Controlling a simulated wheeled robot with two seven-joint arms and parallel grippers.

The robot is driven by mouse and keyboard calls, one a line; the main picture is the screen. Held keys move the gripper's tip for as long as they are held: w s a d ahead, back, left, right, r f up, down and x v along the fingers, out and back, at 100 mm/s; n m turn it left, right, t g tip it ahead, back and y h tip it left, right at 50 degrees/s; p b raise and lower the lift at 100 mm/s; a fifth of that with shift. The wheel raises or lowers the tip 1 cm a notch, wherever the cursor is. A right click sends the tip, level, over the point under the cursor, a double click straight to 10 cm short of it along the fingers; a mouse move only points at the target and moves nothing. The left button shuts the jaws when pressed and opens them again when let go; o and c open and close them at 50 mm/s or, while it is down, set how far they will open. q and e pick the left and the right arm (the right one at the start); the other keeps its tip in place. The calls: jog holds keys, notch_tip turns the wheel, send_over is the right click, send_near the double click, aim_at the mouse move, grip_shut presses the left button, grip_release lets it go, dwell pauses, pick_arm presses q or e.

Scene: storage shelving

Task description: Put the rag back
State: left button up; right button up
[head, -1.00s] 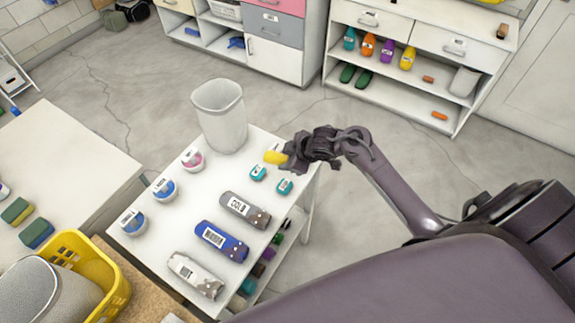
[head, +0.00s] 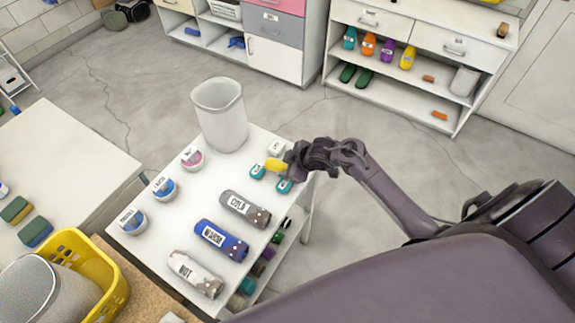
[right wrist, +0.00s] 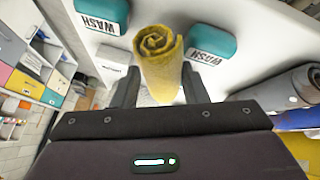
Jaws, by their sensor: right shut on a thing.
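The rag is a yellow rolled cloth (head: 275,165) near the right edge of the white table (head: 170,235), by two teal items. In the right wrist view the rag (right wrist: 158,62) shows its spiral end between the two dark fingers. My right gripper (head: 286,162) is shut on it; the fingers (right wrist: 160,88) are on either side of the roll. The teal items labelled WASH, one on the left (right wrist: 102,15) and one on the right (right wrist: 211,42), lie on either side of the rag. I cannot tell whether the rag touches the table. My left gripper is not in view.
A tall white bin (head: 220,115) stands at the table's far end. Round containers (head: 164,187) line the left side; grey, blue and light labelled rolls (head: 221,240) lie nearer. A small white block (head: 276,147) is just behind the rag. A yellow basket (head: 75,248) is at lower left.

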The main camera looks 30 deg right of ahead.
jog(key=o, duration=0.9)
jog(key=shift+s+f, duration=0.15)
jog(key=shift+f, duration=0.05)
jog(key=shift+c, duration=0.2)
jog(key=shift+o, duration=0.4)
jog(key=shift+s+f, duration=0.15)
jog(key=shift+a, duration=0.1)
jog(key=w+p+v, duration=0.1)
jog(key=v, duration=1.2)
jog(key=shift+r, duration=0.4)
